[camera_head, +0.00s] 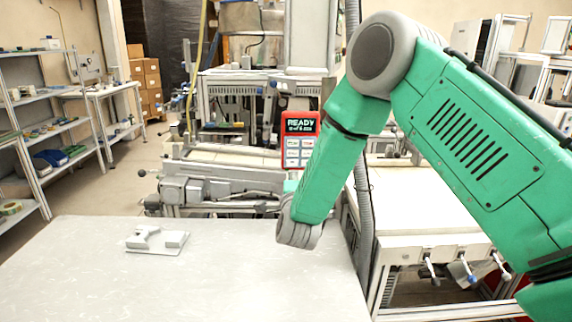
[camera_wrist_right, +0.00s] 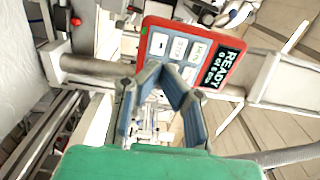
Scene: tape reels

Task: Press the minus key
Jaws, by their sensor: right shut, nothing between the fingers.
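A red control panel (camera_head: 300,138) with a dark READY display and pale keys stands upright beyond the table in the head view. In the right wrist view the panel (camera_wrist_right: 226,92) appears turned on its side, its display at the right. A pale key with one short dark stroke, seemingly the minus key (camera_wrist_right: 158,44), shows at the panel's left end. My right gripper (camera_wrist_right: 161,72) is shut and empty, its blue-grey fingertips in front of the panel's lower keys, partly hiding them. I cannot tell whether they touch. In the head view my right arm hides the fingers. My left gripper is out of view.
A light table (camera_head: 90,275) fills the front left, with a grey fixture (camera_head: 157,240) on it. Machinery with metal rails (camera_head: 215,188) lies behind it. A grey hose (camera_head: 363,215) hangs beside my right arm. Shelves (camera_head: 45,130) stand at the far left.

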